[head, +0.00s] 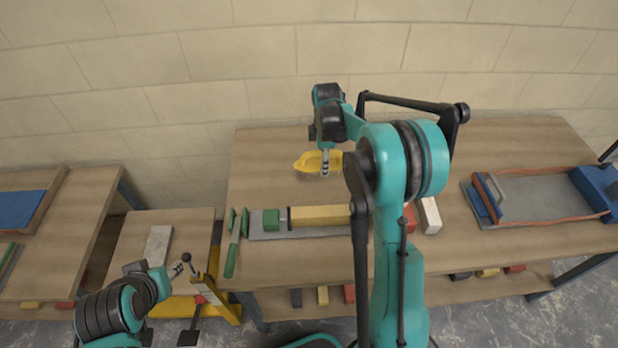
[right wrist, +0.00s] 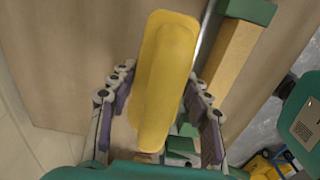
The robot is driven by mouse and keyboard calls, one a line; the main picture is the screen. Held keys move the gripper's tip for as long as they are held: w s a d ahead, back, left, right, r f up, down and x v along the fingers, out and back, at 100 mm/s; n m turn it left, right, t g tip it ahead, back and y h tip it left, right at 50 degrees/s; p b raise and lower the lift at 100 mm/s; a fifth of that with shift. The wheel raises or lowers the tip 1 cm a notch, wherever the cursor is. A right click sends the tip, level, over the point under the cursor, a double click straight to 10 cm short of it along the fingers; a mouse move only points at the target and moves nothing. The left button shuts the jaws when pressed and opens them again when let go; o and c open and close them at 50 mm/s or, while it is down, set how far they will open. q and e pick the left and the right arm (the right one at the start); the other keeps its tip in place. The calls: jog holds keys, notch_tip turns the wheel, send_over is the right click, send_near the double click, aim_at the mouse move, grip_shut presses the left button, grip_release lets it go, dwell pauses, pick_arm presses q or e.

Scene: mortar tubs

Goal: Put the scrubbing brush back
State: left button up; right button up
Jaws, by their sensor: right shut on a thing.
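The scrubbing brush appears to be the yellow, rounded, elongated piece (head: 308,162) over the back left part of the wooden table (head: 265,150). It also shows in the right wrist view (right wrist: 165,75), between the fingers. My right gripper (head: 325,168) comes down over it from above and is shut on it; its fingers (right wrist: 160,112) lie on both sides of the brush. I cannot tell whether the brush touches the table. No bristles show. My left gripper (head: 184,266) is low at the left, beside the table and away from the brush; its jaws are too small to read.
A grey plate with a green block (head: 271,219) and a long yellow bar (head: 318,216) lies in front of the brush, beside a green-handled tool (head: 232,258). A white block (head: 430,215) and a grey tray (head: 540,197) are right. The table's back left is clear.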

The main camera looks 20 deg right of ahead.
jog(key=w+a+f+b, duration=0.1)
jog(key=w+f, duration=0.1)
jog(key=w, duration=0.2)
jog(key=w+a+f+b, duration=0.1)
jog(key=w+a+f, duration=0.1)
jog(key=w+f, duration=0.1)
jog(key=w+a+f+b, duration=0.2)
jog(key=w, duration=0.3)
jog(key=shift+f, duration=0.4)
pick_arm(q)
notch_tip(320, 180, down, 6)
jog(key=d+b, duration=0.1)
jog(key=shift+w+d+f+b, duration=0.2)
jog(key=shift+w+b, duration=0.05)
jog(key=shift+b, duration=0.1)
pick_arm(e)
jog(key=shift+f, duration=2)
jog(key=shift+f, duration=0.1)
jog(key=o, duration=1.1)
